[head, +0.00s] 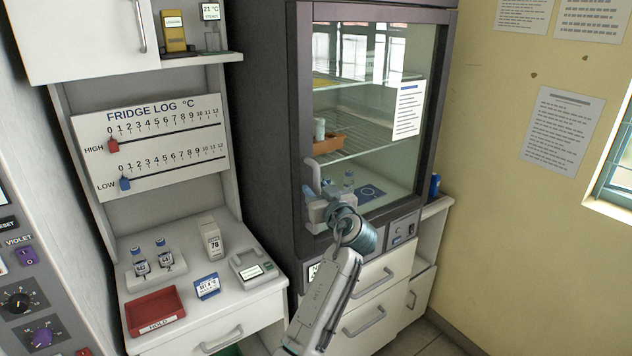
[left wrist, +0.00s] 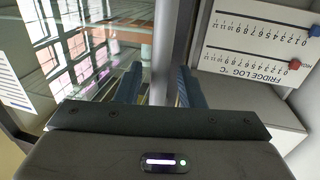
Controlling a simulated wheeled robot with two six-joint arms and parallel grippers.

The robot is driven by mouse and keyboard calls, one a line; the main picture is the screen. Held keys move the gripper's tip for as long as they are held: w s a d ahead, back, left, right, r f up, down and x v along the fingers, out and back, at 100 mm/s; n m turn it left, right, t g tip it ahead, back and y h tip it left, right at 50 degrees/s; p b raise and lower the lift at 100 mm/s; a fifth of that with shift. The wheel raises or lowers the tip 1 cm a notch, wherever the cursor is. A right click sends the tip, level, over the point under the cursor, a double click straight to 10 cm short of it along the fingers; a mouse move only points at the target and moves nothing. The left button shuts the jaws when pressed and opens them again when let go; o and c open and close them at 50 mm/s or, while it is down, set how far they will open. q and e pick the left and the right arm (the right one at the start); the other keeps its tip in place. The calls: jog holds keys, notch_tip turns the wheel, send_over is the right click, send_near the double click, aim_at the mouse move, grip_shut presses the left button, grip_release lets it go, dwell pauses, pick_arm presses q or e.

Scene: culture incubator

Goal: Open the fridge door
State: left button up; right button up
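The fridge (head: 250,130) is a tall dark grey cabinet with a glass door (head: 365,60), which looks shut. The door's pale vertical handle (head: 309,172) is on its left side. My left gripper (head: 318,196) is at the handle, and its wrist partly hides the handle's lower part. In the left wrist view, the handle bar (left wrist: 163,50) runs between the two blue-grey fingers (left wrist: 158,88). The fingers stand apart, one on each side of the bar, with narrow gaps showing. My right gripper is in neither view.
Left of the fridge, a white counter holds a red tray (head: 154,311), a vial rack (head: 155,272) and small devices. Drawers (head: 375,285) lie below the fridge. A yellow wall (head: 485,160) stands to the right. The fridge log board (head: 150,145) hangs above the counter.

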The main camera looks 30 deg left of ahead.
pick_arm(q)
jog(key=shift+w+a, duration=0.3)
jog(key=shift+a, duration=0.15)
grip_shut()
